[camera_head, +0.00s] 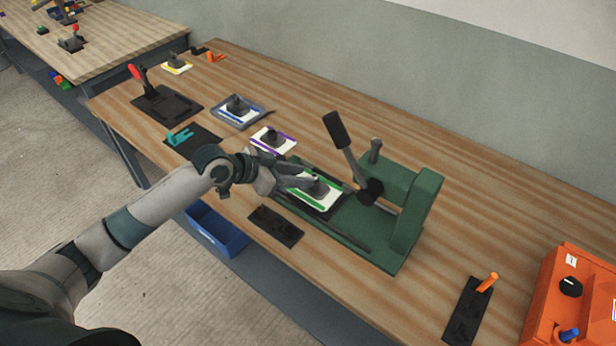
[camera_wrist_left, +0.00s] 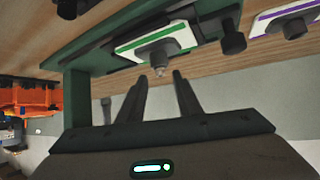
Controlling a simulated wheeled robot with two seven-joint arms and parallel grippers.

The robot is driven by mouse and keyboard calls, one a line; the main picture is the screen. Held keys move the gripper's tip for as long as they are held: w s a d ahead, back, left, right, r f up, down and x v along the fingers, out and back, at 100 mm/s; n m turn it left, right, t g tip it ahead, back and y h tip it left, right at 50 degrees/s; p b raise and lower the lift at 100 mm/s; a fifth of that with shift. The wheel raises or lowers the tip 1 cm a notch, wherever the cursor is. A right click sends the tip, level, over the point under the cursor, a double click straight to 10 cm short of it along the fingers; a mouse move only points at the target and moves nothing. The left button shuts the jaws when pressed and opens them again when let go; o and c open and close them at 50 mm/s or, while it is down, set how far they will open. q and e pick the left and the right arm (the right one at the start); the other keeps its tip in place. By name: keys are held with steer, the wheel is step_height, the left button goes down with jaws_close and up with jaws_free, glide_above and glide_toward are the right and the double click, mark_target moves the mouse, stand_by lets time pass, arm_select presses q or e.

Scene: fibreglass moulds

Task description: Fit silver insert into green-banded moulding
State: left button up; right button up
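The green-banded moulding (camera_head: 327,203) is a white plate with green stripes and a grey raised boss, lying in the green press fixture (camera_head: 345,233). It also shows at the top of the left wrist view (camera_wrist_left: 190,38). A small silvery tip, seemingly the silver insert (camera_wrist_left: 160,72), shows at the end of the boss; how deep it sits I cannot tell. My left gripper (camera_head: 310,177) is at the boss. In the left wrist view its fingers (camera_wrist_left: 160,76) are apart, with the tip showing between their ends, not visibly touched. My right gripper is out of view.
The press lever (camera_head: 344,146) rises just right of my left gripper. Purple-banded (camera_head: 274,142) and blue-banded (camera_head: 240,110) mouldings lie further back left. A black tray (camera_head: 276,226) lies in front.

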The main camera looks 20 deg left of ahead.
arm_select(q)
steer(key=b+v, duration=0.1)
steer(key=v, duration=0.7)
steer(key=shift+r+b, duration=0.3)
steer(key=shift+b, duration=0.1)
stand_by(0.3)
